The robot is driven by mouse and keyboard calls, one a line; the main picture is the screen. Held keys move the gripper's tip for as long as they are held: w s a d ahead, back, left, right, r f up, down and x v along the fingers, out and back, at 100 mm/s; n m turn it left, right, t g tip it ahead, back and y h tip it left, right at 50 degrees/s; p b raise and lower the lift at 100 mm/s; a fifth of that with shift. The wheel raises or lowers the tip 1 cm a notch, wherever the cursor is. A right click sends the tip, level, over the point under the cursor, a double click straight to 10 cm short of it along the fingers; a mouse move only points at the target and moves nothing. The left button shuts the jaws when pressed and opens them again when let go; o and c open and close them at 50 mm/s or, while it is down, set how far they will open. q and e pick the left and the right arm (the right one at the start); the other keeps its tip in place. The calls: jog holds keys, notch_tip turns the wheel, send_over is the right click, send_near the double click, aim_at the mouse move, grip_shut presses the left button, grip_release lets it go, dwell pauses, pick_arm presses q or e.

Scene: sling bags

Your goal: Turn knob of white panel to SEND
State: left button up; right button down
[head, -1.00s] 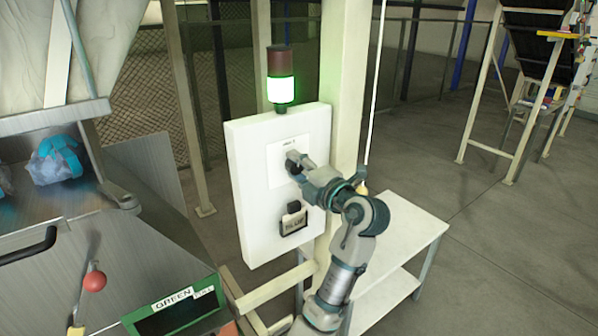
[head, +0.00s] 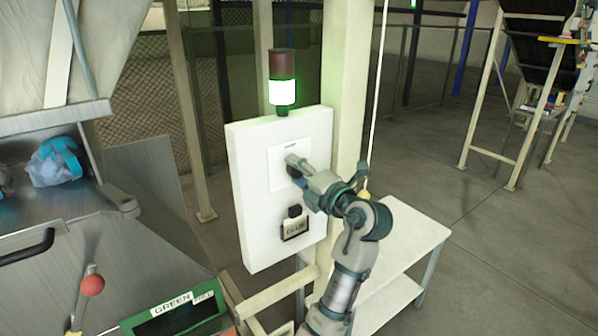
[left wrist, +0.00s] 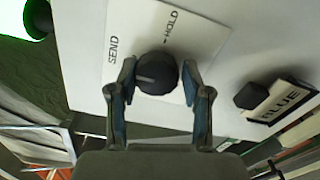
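The white panel (head: 250,190) stands upright on a beige post. A white plate on it reads SEND (left wrist: 113,49) and HOLD (left wrist: 173,30) in the left wrist view. The dark round knob (left wrist: 157,73) sits on this plate; a faint pale line on its face runs roughly sideways, towards the SEND side. My left gripper (head: 297,166) is at the knob and mostly hides it in the head view. In the left wrist view its fingers (left wrist: 158,82) are apart, one on each side of the knob, with small gaps seen; contact is unclear. My right gripper is not in view.
A dark button with a BLUE label (left wrist: 285,101) sits lower on the panel. A lit green signal lamp (head: 282,92) tops it. A white table (head: 405,235) stands behind my arm. A red-ball lever (head: 93,285) and a GREEN-labelled box (head: 185,318) are lower left.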

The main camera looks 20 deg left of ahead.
pick_arm(q)
jog(key=shift+o, duration=1.1)
jog(key=shift+w+f, duration=0.1)
jog(key=shift+f, duration=0.2)
jog(key=shift+r, duration=0.15)
jog(key=shift+d+r, duration=0.1)
jog(key=shift+d, duration=0.1)
jog(key=v, duration=1.1)
jog(key=shift+s+d, duration=0.3)
